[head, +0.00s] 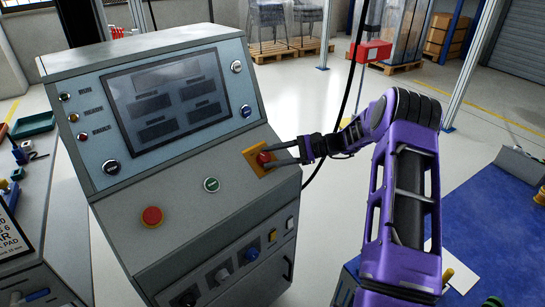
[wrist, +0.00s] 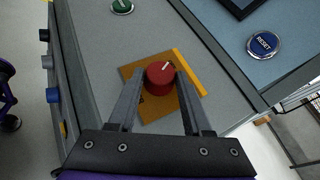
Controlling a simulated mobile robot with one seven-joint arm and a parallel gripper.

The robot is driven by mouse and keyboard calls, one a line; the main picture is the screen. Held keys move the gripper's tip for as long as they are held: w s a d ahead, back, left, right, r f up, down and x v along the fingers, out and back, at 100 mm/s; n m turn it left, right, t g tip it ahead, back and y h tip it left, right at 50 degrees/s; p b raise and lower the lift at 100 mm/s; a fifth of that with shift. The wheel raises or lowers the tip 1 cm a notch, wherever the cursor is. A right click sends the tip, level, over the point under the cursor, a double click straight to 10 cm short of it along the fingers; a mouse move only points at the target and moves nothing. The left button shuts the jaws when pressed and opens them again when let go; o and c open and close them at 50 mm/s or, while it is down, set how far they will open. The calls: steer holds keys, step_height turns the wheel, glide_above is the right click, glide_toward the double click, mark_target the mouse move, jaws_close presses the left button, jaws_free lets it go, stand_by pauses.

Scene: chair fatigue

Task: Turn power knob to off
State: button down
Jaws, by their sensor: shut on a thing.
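The power knob is a red round knob (wrist: 160,78) with a white pointer mark, set on a square orange-yellow plate (wrist: 190,90) on the console's sloped panel. In the head view the knob (head: 264,158) sits at the panel's right side, partly hidden by the fingers. My gripper (wrist: 160,88) has its two dark fingers on either side of the knob, shut on it. In the wrist view the white mark points to the upper right. In the head view my gripper (head: 272,157) reaches in from the right. Any label on the plate is not readable.
The grey console (head: 200,150) has a screen (head: 167,98), a red mushroom button (head: 152,216) and a green button (head: 211,184) near the knob. A blue reset button (wrist: 263,44) is on the upper panel. A blue-topped table (head: 490,220) stands at right.

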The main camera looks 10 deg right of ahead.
steer(key=shift+c, duration=1.7)
jaws_free()
steer(key=v, duration=1.7)
steer(key=shift+d+p, duration=0.2)
steer(key=shift+p, duration=0.2)
